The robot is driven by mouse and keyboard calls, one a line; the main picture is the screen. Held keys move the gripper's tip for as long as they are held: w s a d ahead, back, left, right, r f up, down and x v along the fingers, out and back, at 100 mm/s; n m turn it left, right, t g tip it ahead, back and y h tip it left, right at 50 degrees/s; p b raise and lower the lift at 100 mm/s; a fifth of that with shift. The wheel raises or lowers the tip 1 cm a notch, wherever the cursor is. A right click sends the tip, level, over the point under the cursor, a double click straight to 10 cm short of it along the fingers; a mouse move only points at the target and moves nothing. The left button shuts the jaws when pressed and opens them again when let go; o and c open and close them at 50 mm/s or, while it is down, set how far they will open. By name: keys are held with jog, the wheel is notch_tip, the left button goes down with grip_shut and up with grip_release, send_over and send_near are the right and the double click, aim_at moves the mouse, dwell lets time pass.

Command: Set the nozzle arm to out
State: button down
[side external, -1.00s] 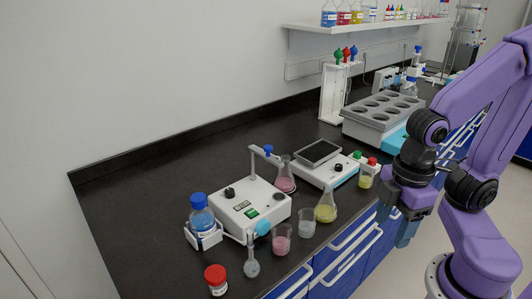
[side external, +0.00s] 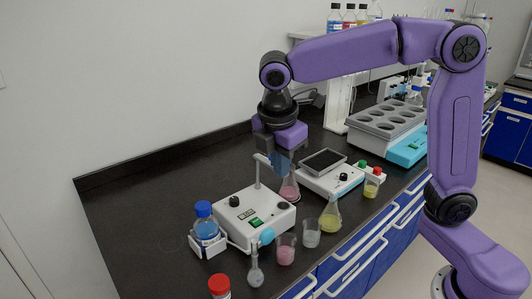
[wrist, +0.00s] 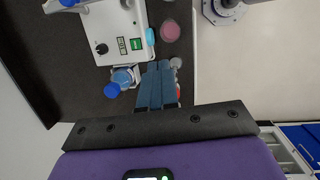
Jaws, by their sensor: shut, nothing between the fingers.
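The distiller is a white box (side external: 238,222) with a black knob, a small display and a green switch. A thin post rises from its back. The white nozzle arm (side external: 261,158) sits on top of the post, its far part hidden by my gripper in the side view. In the wrist view the box (wrist: 118,18) is at the top; the nozzle arm (wrist: 54,5) shows only at the top edge. My gripper (side external: 281,172) points down beside the nozzle arm, blue fingers shut and empty; I cannot tell whether they touch it. The fingers also show in the wrist view (wrist: 158,68).
A pink flask (side external: 289,190) stands below my gripper. A blue-capped bottle (side external: 206,227) is left of the distiller. Beakers (side external: 285,252), a yellow flask (side external: 330,217) and a red-capped jar (side external: 219,285) line the front. A hotplate (side external: 331,178) stands right. The back left counter is clear.

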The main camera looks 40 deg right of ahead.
jog(key=w+r+n+h, duration=0.2)
jog(key=w+r, duration=0.1)
jog(key=w, duration=0.8)
jog(key=w+d+f, duration=0.2)
jog(key=d+f, duration=0.5)
jog(key=f, duration=0.2)
jog(key=shift+w+d+f+n, duration=0.15)
jog(key=shift+w+d+n, duration=0.15)
jog(key=shift+d, duration=0.05)
